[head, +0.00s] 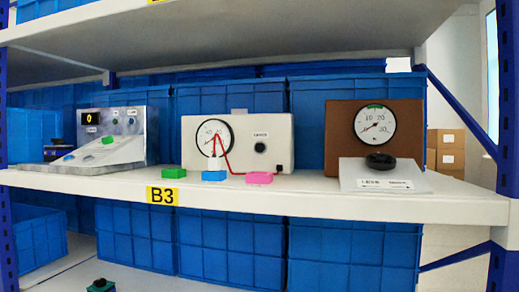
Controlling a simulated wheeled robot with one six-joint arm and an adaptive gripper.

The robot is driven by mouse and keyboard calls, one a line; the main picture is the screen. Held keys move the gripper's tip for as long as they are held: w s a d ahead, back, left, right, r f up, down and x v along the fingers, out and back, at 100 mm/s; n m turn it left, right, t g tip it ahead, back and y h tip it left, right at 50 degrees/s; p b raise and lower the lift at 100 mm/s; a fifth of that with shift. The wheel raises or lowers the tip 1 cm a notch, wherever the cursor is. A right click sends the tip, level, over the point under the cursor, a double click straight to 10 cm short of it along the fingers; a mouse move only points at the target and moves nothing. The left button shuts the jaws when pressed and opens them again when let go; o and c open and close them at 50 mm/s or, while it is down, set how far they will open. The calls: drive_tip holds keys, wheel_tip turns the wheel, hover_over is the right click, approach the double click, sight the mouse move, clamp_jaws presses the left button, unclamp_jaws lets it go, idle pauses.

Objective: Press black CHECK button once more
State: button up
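A white box (187,150) with a dial gauge (214,138) stands on the shelf in the middle of the head view. Nothing covers the button. I cannot tell from this view whether it is pressed in. My gripper is not recognisable in this view, and nothing touches the box from the front.
A metal console (137,124) stands left, a brown gauge box (342,115) with a black knob (380,161) right. An upper shelf (250,45) overhangs.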

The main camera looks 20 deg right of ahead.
clamp_jaws()
idle(1.1)
